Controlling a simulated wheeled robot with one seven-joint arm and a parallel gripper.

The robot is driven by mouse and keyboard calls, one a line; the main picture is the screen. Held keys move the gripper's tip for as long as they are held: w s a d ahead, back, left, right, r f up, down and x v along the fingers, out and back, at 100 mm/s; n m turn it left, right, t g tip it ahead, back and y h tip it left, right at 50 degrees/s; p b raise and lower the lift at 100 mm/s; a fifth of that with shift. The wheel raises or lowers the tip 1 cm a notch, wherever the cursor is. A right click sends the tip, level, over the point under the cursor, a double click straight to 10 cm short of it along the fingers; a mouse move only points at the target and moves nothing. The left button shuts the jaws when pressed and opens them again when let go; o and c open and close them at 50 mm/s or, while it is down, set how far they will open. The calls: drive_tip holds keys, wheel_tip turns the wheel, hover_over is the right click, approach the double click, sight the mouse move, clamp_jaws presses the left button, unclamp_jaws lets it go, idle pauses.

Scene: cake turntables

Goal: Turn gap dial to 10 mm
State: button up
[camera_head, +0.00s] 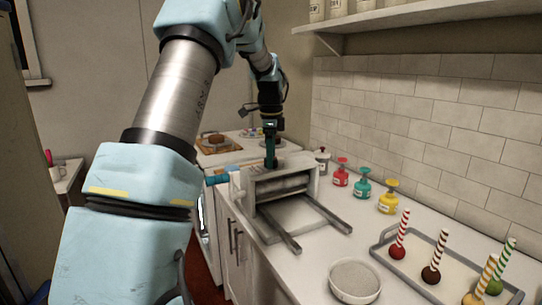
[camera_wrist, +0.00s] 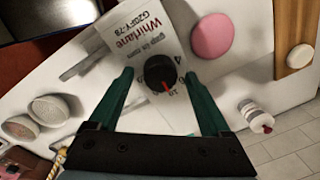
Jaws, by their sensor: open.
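The gap dial (camera_wrist: 160,72) is a round black knob with a red pointer, on the white top panel of the machine (camera_wrist: 98,62) marked "Whirlane" and "gap in mm". Its pointer is toward the lower right in the wrist view, near a small printed number that looks like 10. My gripper (camera_wrist: 158,74) is open, with one green finger on each side of the dial. I cannot tell whether the fingers touch it. In the head view my gripper (camera_head: 270,162) is over the top of the roller machine (camera_head: 262,186); the dial is hidden there.
Two rails (camera_head: 325,217) extend from the machine over the counter. A bowl (camera_head: 355,297) and a tray (camera_head: 384,238) with several striped sticks are at the front right.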

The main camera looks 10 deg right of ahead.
wheel_tip(320, 180, up, 11)
drive_tip(key=b, duration=0.2)
drive_tip(key=shift+s+a, duration=0.15)
drive_tip(key=shift+s, duration=0.2)
drive_tip(key=shift+f, duration=0.15)
